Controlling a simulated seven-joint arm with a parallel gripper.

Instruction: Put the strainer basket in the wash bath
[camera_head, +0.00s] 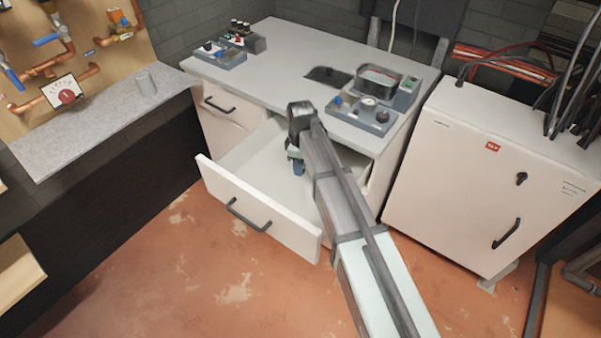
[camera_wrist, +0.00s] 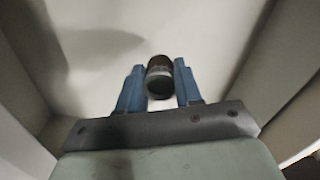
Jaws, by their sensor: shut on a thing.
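My gripper (camera_wrist: 160,88) reaches down into the open drawer, its blue fingers on either side of a small cylinder, which looks to be the strainer basket (camera_wrist: 159,76). It has a reddish-brown body, a pale grey band and a dark end. The fingers are shut on it, above the pale drawer floor. In the head view my gripper (camera_head: 297,165) shows over the drawer, and my arm hides the held thing. The wash bath looks to be the dark, open-topped rectangular tub (camera_head: 377,88) at the right of the worktop.
The drawer (camera_head: 258,208) is pulled out, with walls around my gripper. The worktop (camera_head: 275,60) stands above and behind it. A control box (camera_head: 362,112) sits before the bath, a dark square (camera_head: 328,76) left of it.

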